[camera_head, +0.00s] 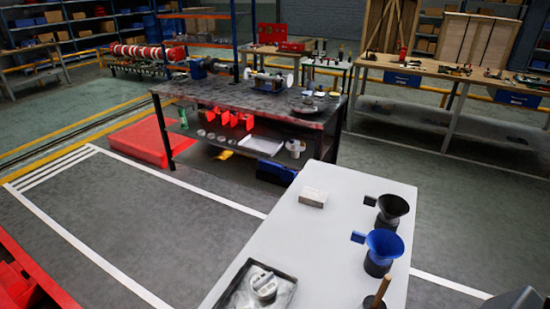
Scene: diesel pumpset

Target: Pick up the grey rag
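A small pale grey, block-shaped item (313,197) lies near the far left edge of the white table (300,238). It may be the grey rag in folded form, but it is too small to tell. No other thing on this table is clearly a rag. Neither of my grippers is in view, so I cannot see what they hold.
On the white table stand a black funnel (392,208) and a blue funnel (383,246) at the right, a wooden handle (381,291) and a dark-rimmed tray (232,297) at the front. A dark workbench (207,91) stands beyond. Grey floor (120,205) at left is clear.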

